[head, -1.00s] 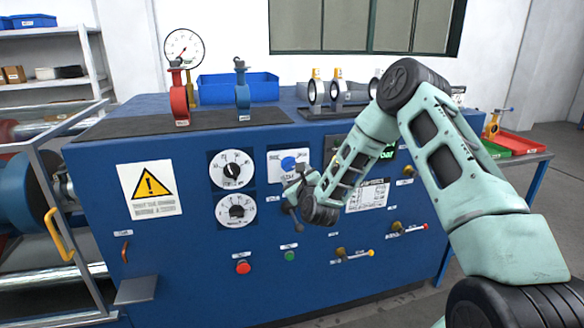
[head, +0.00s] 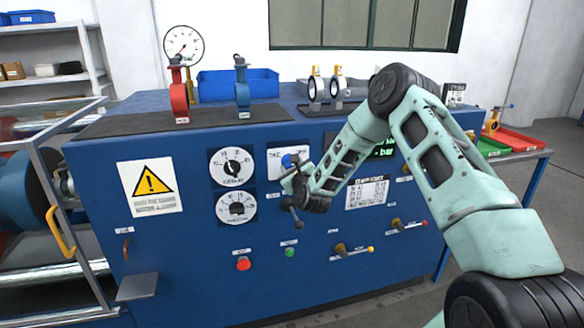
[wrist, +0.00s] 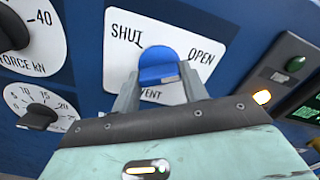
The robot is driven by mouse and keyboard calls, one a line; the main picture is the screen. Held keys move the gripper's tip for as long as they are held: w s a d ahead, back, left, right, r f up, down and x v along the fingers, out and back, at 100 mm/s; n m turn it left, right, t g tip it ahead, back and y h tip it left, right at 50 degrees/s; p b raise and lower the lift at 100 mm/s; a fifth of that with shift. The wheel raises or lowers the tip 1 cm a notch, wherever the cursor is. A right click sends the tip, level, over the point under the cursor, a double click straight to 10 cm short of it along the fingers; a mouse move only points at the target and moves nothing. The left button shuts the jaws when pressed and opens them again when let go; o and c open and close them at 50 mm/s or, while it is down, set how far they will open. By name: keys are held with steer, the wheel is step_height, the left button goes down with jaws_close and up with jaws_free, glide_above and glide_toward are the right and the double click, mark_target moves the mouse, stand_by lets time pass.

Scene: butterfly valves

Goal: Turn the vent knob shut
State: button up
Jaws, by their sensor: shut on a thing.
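The vent knob is blue and sits on a white plate; in the head view the knob (head: 288,160) shows just beyond my gripper (head: 290,178). In the wrist view the knob (wrist: 158,64) stands between the two fingertips of my gripper (wrist: 160,82), which is shut on it. The plate (wrist: 118,62) reads SHUT at upper left, OPEN at right and VENT below. The fingers and knob cover the middle of the plate. I cannot make out a pointer mark on the knob, so its exact setting is unclear.
Two dial knobs (head: 232,167) (head: 237,207) are left of the vent plate. A green-lit display (head: 384,148) is at right. Red (head: 243,264) and green (head: 289,252) buttons and small levers (head: 355,250) are below. Red and blue valves (head: 242,90) stand on top.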

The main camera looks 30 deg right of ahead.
steer(key=shift+n+b, duration=0.3)
steer(key=shift+b, duration=0.05)
steer(key=n+b, duration=1.6)
steer(key=n, duration=0.7)
steer(key=shift+b, duration=0.3)
steer(key=shift+n, duration=0.3)
steer(key=o, duration=1)
steer(key=shift+r, duration=0.1)
steer(key=v, duration=1.7)
steer(key=shift+s+r+b, duration=0.15)
steer(key=shift+s+b, duration=0.1)
steer(key=shift+b, duration=0.15)
